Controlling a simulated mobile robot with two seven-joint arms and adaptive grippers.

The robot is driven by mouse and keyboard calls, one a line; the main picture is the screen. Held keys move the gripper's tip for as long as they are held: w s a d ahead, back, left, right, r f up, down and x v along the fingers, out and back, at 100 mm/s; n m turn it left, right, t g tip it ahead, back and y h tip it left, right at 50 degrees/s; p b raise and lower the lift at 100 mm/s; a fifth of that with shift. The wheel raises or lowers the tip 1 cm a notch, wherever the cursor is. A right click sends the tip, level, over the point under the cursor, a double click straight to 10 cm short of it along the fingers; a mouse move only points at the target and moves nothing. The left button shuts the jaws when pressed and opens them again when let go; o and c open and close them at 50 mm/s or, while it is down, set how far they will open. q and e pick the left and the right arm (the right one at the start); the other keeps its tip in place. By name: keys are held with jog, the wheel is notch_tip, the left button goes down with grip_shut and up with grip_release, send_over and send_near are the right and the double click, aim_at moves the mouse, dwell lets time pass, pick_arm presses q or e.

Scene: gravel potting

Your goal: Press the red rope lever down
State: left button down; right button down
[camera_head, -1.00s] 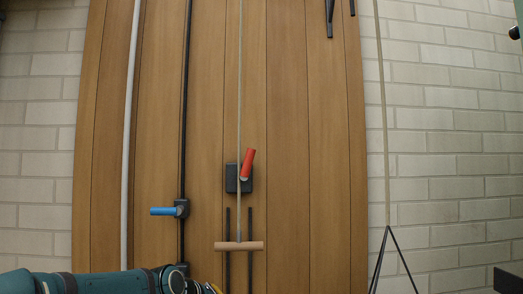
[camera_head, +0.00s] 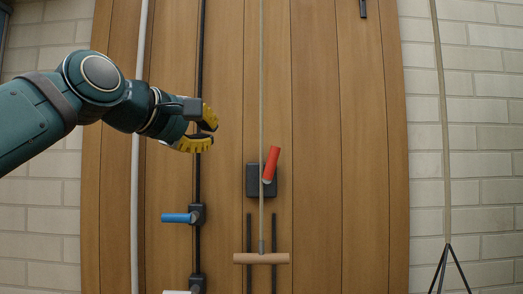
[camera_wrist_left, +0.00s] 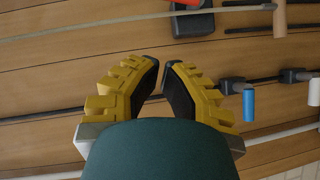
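The red lever (camera_head: 271,163) points up, leaning slightly right, on a dark block (camera_head: 252,180) fixed to the wooden panel. A rope (camera_head: 261,90) runs down past the block to a wooden crossbar handle (camera_head: 262,258). My left gripper (camera_head: 211,131) is to the left of the red lever and a little higher in the picture, apart from it. Its yellow fingers are parted with nothing between them. In the left wrist view, the gripper (camera_wrist_left: 161,65) shows a small gap between its tips, and the red lever (camera_wrist_left: 188,3) is cut off by the top edge. My right gripper is not in view.
A blue lever (camera_head: 177,218) points left from a valve on a black pipe (camera_head: 201,60), below my left gripper. A white pipe (camera_head: 138,200) runs further left. Two dark vertical rods (camera_head: 249,228) flank the rope's lower end. Pale brick wall (camera_head: 490,120) lies at right.

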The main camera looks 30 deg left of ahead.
aim_at(271, 163)
pick_arm(q)
jog(key=w+d+f, duration=0.1)
jog(key=w, duration=0.5)
jog(key=w+d+f, duration=0.1)
jog(key=w+d, duration=0.1)
jog(key=w, duration=0.4)
jog(key=shift+w+f+p, duration=0.3)
jog(key=shift+w+p, duration=0.05)
jog(key=shift+p, duration=0.05)
jog(key=shift+w+d+r+m+p, duration=0.1)
jog(key=shift+d+m+p, duration=0.2)
jog(key=shift+p, duration=0.3)
